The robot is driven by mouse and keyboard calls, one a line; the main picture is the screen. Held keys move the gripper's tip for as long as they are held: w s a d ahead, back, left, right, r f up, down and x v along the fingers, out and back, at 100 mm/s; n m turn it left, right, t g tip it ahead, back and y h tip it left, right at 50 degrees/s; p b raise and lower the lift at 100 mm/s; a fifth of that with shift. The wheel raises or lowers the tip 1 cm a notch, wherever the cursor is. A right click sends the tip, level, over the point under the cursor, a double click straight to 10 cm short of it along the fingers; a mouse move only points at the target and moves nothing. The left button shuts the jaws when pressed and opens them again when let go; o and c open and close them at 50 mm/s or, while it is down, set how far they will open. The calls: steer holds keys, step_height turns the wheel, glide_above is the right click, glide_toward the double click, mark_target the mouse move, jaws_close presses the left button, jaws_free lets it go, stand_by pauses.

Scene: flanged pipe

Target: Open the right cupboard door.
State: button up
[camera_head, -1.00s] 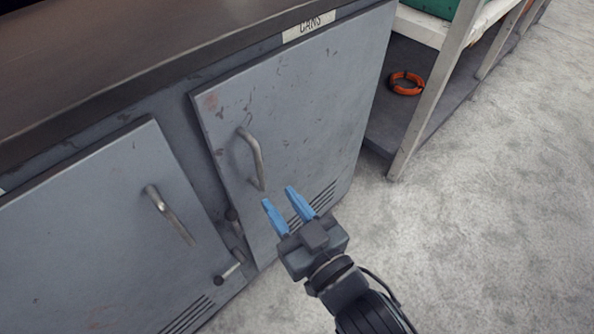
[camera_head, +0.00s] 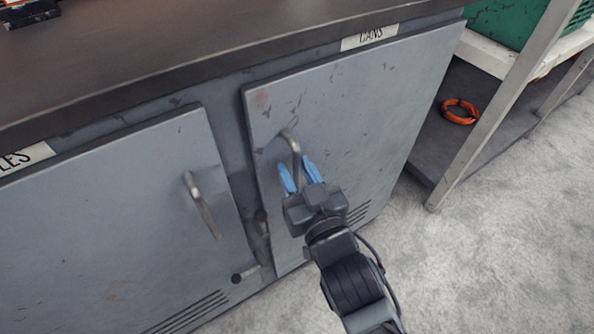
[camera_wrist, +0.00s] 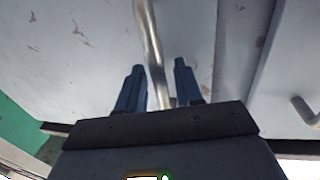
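The right cupboard door (camera_head: 355,115) is grey and scuffed, sits under a "CANS" label, and looks closed. Its curved metal handle (camera_head: 292,148) is on the door's left side. My gripper (camera_head: 298,175) has blue fingers and is at the lower part of this handle. In the wrist view the handle (camera_wrist: 152,45) passes between the two spread fingers of my gripper (camera_wrist: 158,85), with a gap visible beside it. The gripper is open around the handle. The handle's lower end is partly hidden by the gripper in the head view.
The left cupboard door (camera_head: 110,225) has a similar handle (camera_head: 201,204) and is closed. A small latch (camera_head: 245,273) sits low between the doors. To the right, a shelf's upright post (camera_head: 500,110) stands beside an orange ring (camera_head: 460,111). The floor (camera_head: 500,250) in front is clear.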

steer(key=shift+c, duration=0.2)
jaws_close()
steer(key=shift+s, duration=0.2)
stand_by(0.4)
